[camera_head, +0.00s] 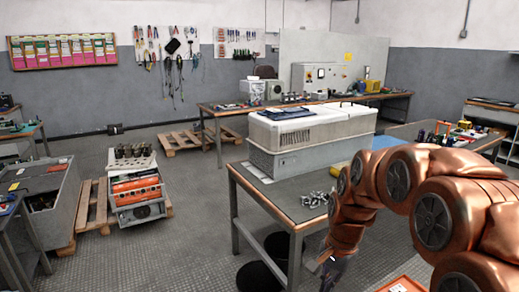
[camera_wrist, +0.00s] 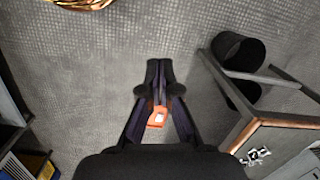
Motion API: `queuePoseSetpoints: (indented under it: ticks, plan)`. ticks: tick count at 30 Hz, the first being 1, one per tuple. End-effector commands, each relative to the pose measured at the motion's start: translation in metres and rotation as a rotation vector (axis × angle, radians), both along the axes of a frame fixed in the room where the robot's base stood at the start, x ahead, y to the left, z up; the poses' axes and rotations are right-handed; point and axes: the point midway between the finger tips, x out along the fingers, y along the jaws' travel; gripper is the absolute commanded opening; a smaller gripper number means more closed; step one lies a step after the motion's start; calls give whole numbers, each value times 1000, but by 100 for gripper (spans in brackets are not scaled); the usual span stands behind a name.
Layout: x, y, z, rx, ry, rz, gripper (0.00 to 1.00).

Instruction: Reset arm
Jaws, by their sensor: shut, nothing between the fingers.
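My copper-coloured arm fills the right of the head view. It bends down beside the front table, and my gripper (camera_head: 330,270) hangs low near the table's right front side, partly cut off by the arm. In the wrist view my gripper (camera_wrist: 160,72) has its dark fingertips together over the floor, with nothing held at the tips. An orange patch with a white face (camera_wrist: 157,117) shows between the finger links; I cannot tell what it belongs to.
The front table (camera_head: 240,182) bears a large pale grey unit (camera_head: 310,130) and small metal parts (camera_head: 314,199). Dark round bins (camera_wrist: 237,52) stand under it. An orange-edged thing (camera_head: 403,286) lies low at the bottom right. Open floor (camera_head: 190,225) lies left of the table.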

Motion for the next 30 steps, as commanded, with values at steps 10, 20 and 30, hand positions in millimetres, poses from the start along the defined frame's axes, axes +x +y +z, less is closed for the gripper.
queuePoseSetpoints:
  ticks: [10,20,30]
  plan:
    - [-98,-4,67,-23,8,297,0]
    - [-191,-12,107,-37,25,569,0]
    - [-267,-20,126,-37,49,791,0]
